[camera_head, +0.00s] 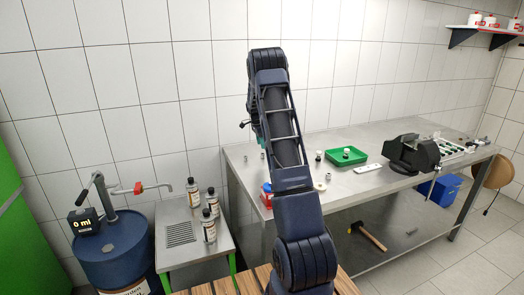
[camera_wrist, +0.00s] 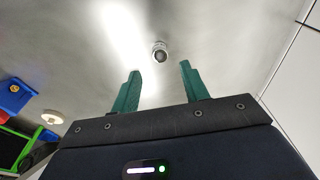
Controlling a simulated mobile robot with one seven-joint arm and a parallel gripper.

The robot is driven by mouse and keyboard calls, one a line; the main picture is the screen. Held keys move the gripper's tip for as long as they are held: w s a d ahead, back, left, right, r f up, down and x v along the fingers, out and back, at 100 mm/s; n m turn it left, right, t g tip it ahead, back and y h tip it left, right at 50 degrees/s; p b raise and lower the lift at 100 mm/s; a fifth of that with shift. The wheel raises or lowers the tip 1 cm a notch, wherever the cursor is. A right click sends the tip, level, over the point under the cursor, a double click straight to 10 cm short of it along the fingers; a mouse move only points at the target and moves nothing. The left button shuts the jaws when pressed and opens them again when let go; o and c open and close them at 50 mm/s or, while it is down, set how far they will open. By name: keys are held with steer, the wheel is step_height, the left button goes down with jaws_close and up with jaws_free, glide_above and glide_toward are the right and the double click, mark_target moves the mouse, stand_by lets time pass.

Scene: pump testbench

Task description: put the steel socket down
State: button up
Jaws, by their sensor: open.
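A small steel socket (camera_wrist: 160,52) stands on the metal bench top in the wrist view, just beyond and between my fingertips, apart from both. My gripper (camera_wrist: 160,70) has two green fingers spread wide with nothing between them. In the head view my arm hides most of the gripper; only a bit of teal finger shows beside the arm at the bench's left end. Small metal pieces stand on the bench there, and I cannot tell which one is the socket.
The metal bench (camera_head: 315,222) carries a green tray (camera_head: 346,156), a black vise (camera_head: 411,154) and a pale ring (camera_head: 320,186). Left of it are a side table with bottles (camera_head: 209,225) and a blue drum (camera_head: 112,252). A blue bin (camera_wrist: 14,95) shows in the wrist view.

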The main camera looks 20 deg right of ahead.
steer(key=s+a+r+n+t, duration=0.1)
steer(key=s+a+r+n, duration=0.15)
steer(key=s+r, duration=0.45)
steer(key=s+a+r+n, duration=0.2)
steer(key=s+a+r, duration=0.2)
steer(key=r, duration=0.7)
steer(key=s+a+r+n+t+y, duration=0.1)
steer(key=s+a+r+n, duration=0.2)
steer(key=s, duration=0.4)
steer(key=s+a+r+n, duration=0.15)
steer(key=s+r, duration=0.25)
steer(key=s, duration=0.4)
steer(key=s+a+f+n+t, duration=0.1)
steer(key=s+a+n, duration=0.1)
steer(key=s, duration=0.7)
steer(key=s+a+f+n, duration=0.1)
steer(key=s+a+n, duration=0.2)
steer(key=s, duration=0.7)
steer(key=s+a+f+n+t, duration=0.1)
steer(key=s+a+n, duration=0.2)
steer(key=s, duration=0.6)
steer(key=shift+s+n+t+y, duration=0.3)
steer(key=shift+n+y, duration=0.1)
steer(key=shift+n, duration=0.1)
steer(key=shift+d+f, duration=0.1)
steer(key=shift+o, duration=0.6)
